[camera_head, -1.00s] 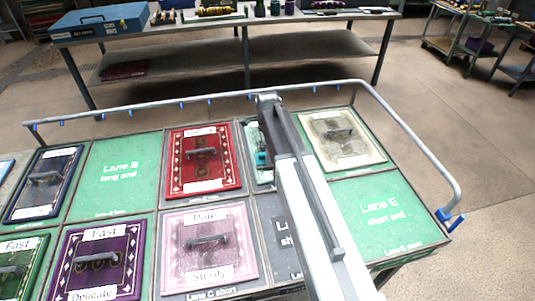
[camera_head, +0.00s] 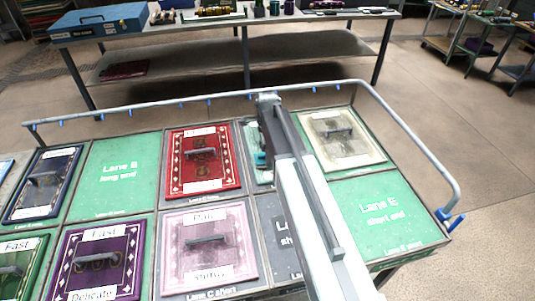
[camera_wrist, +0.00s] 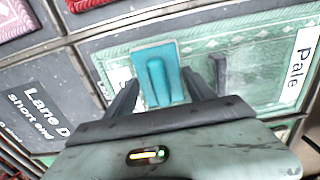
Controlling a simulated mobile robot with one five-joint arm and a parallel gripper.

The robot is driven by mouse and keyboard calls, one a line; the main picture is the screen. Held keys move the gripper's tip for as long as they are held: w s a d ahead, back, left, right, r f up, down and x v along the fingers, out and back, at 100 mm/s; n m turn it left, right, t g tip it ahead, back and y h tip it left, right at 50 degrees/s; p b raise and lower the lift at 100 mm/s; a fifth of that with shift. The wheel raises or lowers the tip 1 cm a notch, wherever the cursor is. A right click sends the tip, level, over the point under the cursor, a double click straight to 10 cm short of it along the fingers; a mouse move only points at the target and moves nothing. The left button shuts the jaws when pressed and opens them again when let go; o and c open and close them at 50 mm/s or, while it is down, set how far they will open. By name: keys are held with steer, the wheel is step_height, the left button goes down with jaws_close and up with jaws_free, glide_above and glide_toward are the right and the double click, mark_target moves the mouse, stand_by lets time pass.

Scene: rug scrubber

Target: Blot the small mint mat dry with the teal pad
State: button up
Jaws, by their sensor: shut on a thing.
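The teal pad (camera_wrist: 168,54) is a flat plate with an upright grip. My gripper (camera_wrist: 160,88) is shut on that grip, with one finger on each side. The pad is over the small mint mat (camera_wrist: 245,62), near its left part in the wrist view; I cannot tell whether it touches. The mat is pale green with a patterned border and a "Pale" label at its right end. A grey handle (camera_wrist: 220,72) stands on the mat beside my right finger. In the head view my arm hides most of the mat, and only a teal edge of the pad (camera_head: 261,158) shows.
A cream mat (camera_head: 341,138) lies right of my arm, and a red mat (camera_head: 221,173) and a pink mat (camera_head: 226,246) lie to the left, each with a raised handle. A metal rail (camera_head: 410,135) borders the table. The green Lane E panel (camera_head: 365,225) is bare.

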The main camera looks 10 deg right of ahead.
steer(key=shift+r, duration=0.1)
step_height(320, 180, up, 5)
steer(key=p, duration=0.5)
steer(key=shift+f, duration=0.35)
